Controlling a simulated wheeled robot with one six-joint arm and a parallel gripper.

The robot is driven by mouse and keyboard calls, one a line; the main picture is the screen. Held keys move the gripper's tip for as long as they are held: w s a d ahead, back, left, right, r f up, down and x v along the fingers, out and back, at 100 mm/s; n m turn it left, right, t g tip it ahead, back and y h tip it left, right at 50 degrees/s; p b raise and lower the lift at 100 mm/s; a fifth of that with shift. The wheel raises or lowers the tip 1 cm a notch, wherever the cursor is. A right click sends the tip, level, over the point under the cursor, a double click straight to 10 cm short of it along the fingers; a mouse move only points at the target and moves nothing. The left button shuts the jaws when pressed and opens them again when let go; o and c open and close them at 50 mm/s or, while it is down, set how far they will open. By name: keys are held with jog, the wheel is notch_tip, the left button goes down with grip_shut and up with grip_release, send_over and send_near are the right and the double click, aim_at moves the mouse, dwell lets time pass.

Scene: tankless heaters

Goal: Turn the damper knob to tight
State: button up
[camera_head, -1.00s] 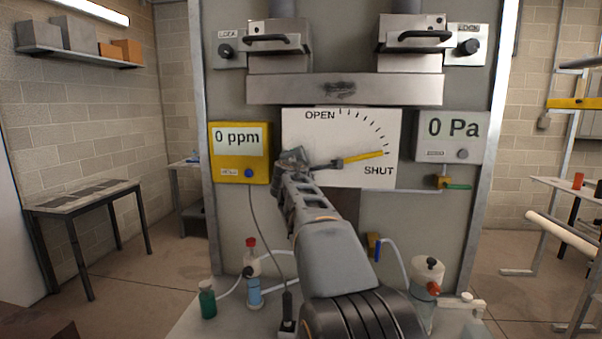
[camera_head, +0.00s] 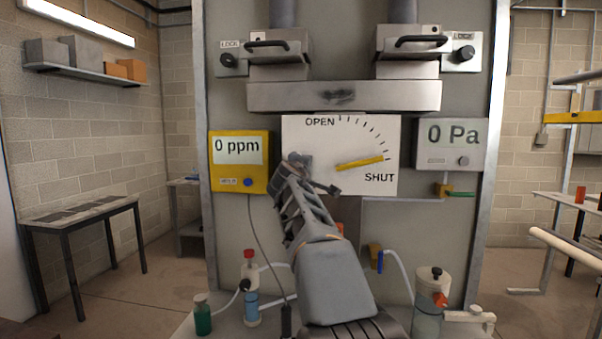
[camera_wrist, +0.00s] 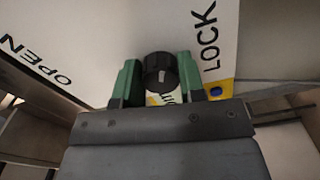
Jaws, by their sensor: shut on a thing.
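A round black knob (camera_wrist: 161,72) with a white mark sits between the green pads of my gripper (camera_wrist: 157,66) in the wrist view. The gripper is shut on the knob. The white mark stands nearly upright in that picture. The white plate (camera_wrist: 110,30) around it reads OPEN at left and LOCK at right; a word between the pads is partly hidden. In the head view, my gripper (camera_head: 334,190) is at the lower edge of a white dial (camera_head: 305,140). The dial's yellow pointer (camera_head: 361,162) points right, just above SHUT. I cannot make out the knob there.
A yellow meter (camera_head: 240,161) reads 0 ppm at left; a grey meter (camera_head: 451,144) reads 0 Pa at right. Two boxes with black handles and LOCK knobs (camera_head: 463,53) are above. Bottles (camera_head: 203,317) and tubing stand low in front of the panel.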

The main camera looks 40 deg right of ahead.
dwell(0.4)
jog(key=o, duration=0.9)
jog(key=b+v, duration=0.4)
jog(key=v, duration=0.9)
jog(key=shift+s+a, duration=0.25)
jog(key=shift+s, duration=0.1)
jog(key=shift+m, duration=0.3)
